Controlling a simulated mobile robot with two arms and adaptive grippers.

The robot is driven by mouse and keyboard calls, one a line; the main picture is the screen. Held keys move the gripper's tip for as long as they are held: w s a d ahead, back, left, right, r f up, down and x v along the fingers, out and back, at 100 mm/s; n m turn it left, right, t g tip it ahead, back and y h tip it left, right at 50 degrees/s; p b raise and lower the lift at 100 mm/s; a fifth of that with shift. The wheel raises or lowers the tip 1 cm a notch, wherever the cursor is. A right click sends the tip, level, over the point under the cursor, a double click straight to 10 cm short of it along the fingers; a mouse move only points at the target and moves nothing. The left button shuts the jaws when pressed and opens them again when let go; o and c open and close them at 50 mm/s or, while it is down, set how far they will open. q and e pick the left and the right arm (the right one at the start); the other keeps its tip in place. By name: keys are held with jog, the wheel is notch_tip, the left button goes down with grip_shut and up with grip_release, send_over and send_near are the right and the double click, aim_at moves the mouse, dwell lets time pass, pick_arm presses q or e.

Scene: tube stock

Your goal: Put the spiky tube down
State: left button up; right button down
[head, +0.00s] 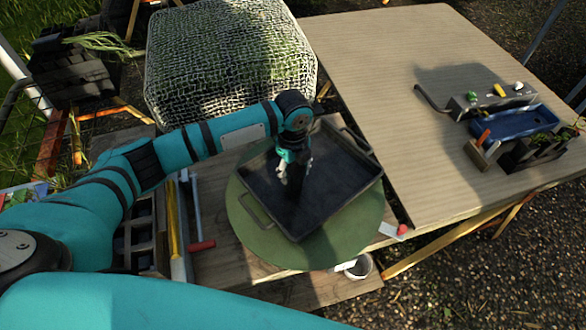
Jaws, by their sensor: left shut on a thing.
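My left gripper (291,178) points down over the black tray (254,186), inside its rim. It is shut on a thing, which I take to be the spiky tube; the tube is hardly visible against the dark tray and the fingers. I cannot tell whether its lower end touches the tray floor. The tray has a handle at each end and sits on a round green mat (243,226) on a wooden table. My right gripper is not in view.
A wide wooden table (400,60) at the right holds a blue tray (515,124), a grey block with small coloured things (490,102) and a dark planter (530,152). A red-handled tool (201,246) lies left of the mat. The tray's right part looks clear.

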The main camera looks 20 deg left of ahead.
pick_arm(q)
jog(key=shift+f, duration=0.1)
jog(key=o, duration=1.3)
notch_tip(320, 180, up, 12)
jog(key=shift+r+b, duration=0.15)
jog(key=shift+b, duration=0.55)
